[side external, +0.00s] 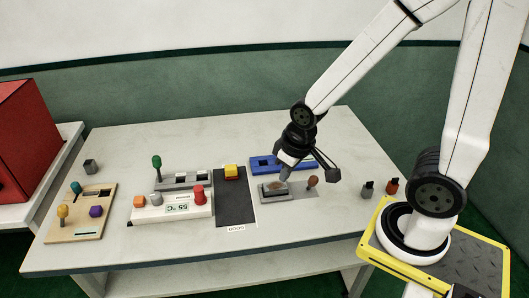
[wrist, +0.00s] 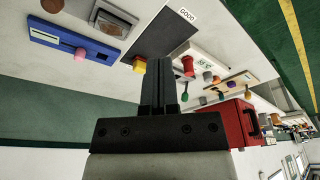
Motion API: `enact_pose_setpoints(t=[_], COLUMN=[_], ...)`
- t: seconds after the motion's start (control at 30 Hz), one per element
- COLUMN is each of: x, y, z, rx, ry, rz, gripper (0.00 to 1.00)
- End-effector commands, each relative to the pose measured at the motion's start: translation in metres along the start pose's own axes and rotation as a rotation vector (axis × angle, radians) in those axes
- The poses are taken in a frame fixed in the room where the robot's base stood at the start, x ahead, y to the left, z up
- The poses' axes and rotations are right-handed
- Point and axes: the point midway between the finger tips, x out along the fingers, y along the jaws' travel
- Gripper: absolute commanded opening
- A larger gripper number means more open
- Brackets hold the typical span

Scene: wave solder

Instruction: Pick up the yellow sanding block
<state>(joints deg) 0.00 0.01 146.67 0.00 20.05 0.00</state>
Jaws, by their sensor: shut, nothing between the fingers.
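The yellow sanding block (side external: 231,170) sits at the far end of a dark grey mat (side external: 234,206) in the middle of the table. In the wrist view the yellow block (wrist: 139,65) shows just left of my fingertips, partly hidden beside them. My gripper (side external: 284,174) is shut and empty, to the right of the block in the side view, over the area between the blue tray and the grey dish. In the wrist view its closed fingers (wrist: 160,64) show, apart from the block.
A wooden board (side external: 65,233) with coloured knobs is further left. The table front is clear.

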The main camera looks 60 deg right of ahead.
Motion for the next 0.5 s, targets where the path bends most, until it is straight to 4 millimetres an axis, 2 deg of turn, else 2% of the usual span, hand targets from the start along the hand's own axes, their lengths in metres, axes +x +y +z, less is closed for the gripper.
enact_pose_setpoints(t=[0.47,0.5], x=[0.0,0.0], y=[0.0,0.0], z=[0.0,0.0], rx=[0.0,0.0], ry=[0.0,0.0], rz=[0.0,0.0], gripper=[0.0,0.03])
